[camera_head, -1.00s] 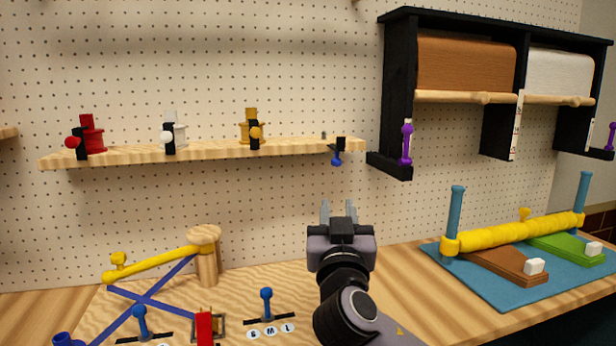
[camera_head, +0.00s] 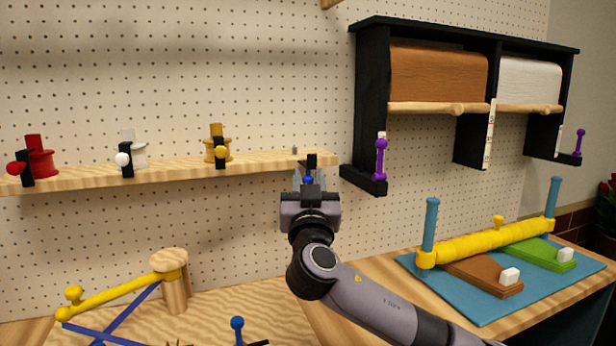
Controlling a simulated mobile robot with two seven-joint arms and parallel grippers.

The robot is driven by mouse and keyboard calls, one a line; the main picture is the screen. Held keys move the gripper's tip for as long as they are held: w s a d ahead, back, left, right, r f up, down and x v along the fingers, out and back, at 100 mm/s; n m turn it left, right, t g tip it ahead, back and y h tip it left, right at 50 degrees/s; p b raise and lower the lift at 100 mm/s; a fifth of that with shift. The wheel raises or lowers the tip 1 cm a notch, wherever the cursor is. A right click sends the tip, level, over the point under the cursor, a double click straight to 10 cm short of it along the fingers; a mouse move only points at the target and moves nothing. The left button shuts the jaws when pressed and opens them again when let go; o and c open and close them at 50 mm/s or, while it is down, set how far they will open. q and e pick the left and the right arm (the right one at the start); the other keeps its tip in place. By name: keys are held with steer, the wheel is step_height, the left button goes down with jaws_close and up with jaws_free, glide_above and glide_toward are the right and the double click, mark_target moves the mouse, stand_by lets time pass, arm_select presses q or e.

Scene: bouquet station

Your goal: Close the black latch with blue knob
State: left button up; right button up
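The black latch (camera_head: 311,160) sits at the right end of the wooden shelf (camera_head: 262,166), with its blue knob (camera_head: 308,180) hanging below the shelf edge. My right gripper (camera_head: 310,177) is just below the latch, pointing at the wall. Its pale fingers are apart, one on each side of the blue knob in the picture. I cannot tell whether they touch it. The gripper body hides the area just under the knob. My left gripper is not in view.
Red (camera_head: 39,157), white (camera_head: 137,152) and yellow (camera_head: 217,144) spools with latches stand along the shelf. A blue mat (camera_head: 484,309) lies on the table below.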

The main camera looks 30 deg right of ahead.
steer(key=shift+w+d, duration=0.1)
jaws_close()
steer(key=shift+r, duration=0.1)
